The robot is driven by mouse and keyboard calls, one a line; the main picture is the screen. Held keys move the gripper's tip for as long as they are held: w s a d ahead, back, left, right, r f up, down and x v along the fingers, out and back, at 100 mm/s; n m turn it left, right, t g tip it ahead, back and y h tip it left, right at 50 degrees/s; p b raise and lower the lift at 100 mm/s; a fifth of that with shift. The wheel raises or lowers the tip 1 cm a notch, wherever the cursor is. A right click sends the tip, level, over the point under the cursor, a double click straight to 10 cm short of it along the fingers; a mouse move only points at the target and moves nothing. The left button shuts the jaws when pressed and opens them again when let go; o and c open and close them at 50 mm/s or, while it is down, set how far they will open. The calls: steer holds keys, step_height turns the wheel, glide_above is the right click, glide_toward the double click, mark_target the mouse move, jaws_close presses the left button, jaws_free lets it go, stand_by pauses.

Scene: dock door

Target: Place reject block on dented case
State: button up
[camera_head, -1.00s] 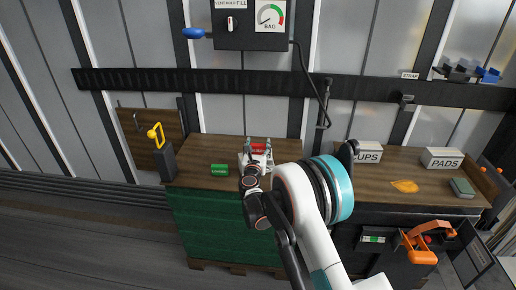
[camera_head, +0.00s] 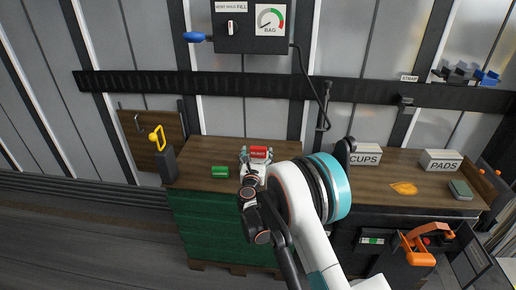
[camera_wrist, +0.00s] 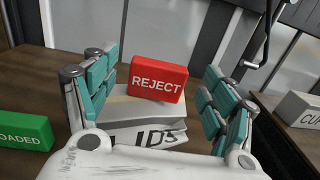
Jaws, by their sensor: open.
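The red reject block (camera_wrist: 157,79) sits on top of a pale grey case (camera_wrist: 145,137) in the wrist view, its label facing me and slightly tilted. The case's front lettering is partly hidden, ending in "IDS", and its top looks uneven. My gripper (camera_wrist: 160,88) is open, with one teal-padded finger left of the block and one right, gaps showing on both sides. In the head view the reject block (camera_head: 259,153) shows between the fingertips of my gripper (camera_head: 257,157) over the left wooden top. The case is mostly hidden there.
A green block (camera_wrist: 24,131) lies left of the case; it also shows in the head view (camera_head: 220,172). A dark holder (camera_head: 166,163) with a yellow handle stands at the left edge. Boxes marked CUPS (camera_head: 365,154) and PADS (camera_head: 441,160) stand on the right counter.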

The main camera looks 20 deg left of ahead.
steer(key=p+v, duration=0.2)
steer(key=v, duration=0.6)
